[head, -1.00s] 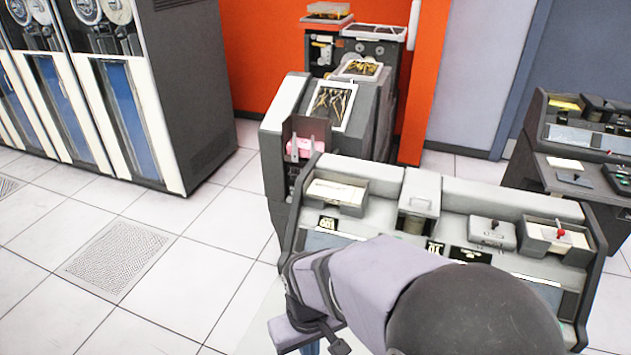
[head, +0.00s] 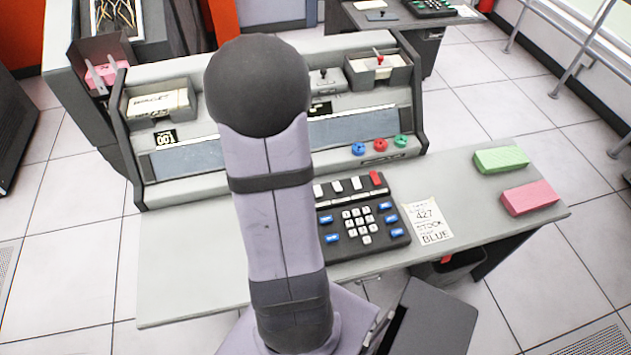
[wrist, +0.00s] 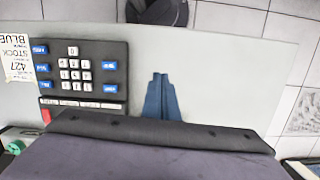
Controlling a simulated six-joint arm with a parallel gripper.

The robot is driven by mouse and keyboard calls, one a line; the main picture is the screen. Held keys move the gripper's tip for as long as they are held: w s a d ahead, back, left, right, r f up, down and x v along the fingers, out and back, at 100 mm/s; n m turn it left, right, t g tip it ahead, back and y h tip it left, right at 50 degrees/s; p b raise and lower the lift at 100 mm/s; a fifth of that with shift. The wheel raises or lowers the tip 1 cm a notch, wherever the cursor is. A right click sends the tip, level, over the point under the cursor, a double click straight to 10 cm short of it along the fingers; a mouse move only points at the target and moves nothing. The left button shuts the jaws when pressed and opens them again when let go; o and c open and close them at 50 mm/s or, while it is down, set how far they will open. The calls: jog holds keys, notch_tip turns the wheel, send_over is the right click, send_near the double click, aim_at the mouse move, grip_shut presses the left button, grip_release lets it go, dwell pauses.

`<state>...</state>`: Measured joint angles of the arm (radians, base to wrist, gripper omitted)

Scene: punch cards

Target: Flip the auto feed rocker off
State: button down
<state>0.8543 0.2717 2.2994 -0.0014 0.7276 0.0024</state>
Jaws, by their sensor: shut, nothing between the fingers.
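The keyboard unit (head: 361,222) is a dark panel on the desk, with white number keys, blue keys and a row of rockers along its back edge. White rockers (head: 337,187) and a red rocker (head: 376,178) show in that row; I cannot read which is the auto feed one. In the wrist view the rocker row (wrist: 85,104) is partly covered by my wrist. My gripper (wrist: 160,78), with blue fingers, is shut and empty over bare desk, to the right of the keyboard in that view. In the head view my arm hides it.
A paper note (head: 428,222), a green card stack (head: 501,159) and a pink card stack (head: 530,197) lie right of the keyboard. The punch machine (head: 225,172) rises behind it, with blue, red and green knobs (head: 380,145). The desk's left part (head: 185,270) is clear.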

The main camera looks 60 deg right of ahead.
jog(key=d+f+m+b, duration=0.1)
jog(key=d+m, duration=0.5)
jog(key=d, duration=0.9)
jog(key=w+d+r+m+t+h, duration=0.1)
jog(key=w+d+r+m, duration=0.2)
jog(key=m, duration=0.8)
jog(key=shift+d+r, duration=1.25)
jog(key=shift+r, duration=0.25)
jog(key=shift+f, duration=0.15)
